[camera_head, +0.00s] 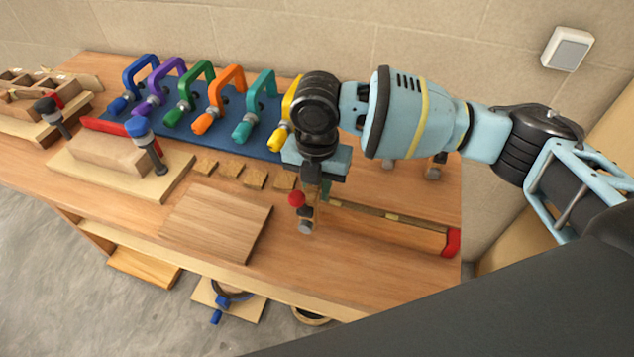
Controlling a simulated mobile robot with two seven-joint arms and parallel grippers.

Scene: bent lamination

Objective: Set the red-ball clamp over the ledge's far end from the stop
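The red-ball clamp (297,199) hangs below my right gripper (312,186), with its red ball to the left and a grey foot at the bottom. The gripper points down and looks shut on the clamp's upper part; the fingers hide much of it. The ledge (390,229) is a long wooden strip along the right part of the bench. A red block (452,242), seemingly the stop, is at its right end. The clamp is at the ledge's left end, in front of it in this view; I cannot tell whether they touch. My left gripper is not in view.
Several coloured clamps (195,92) stand on a blue board (180,133) at the back. A flat wooden board (216,223) and small wooden blocks (255,179) lie left of the gripper. A clamped wooden form (110,154) sits farther left. The bench front right is clear.

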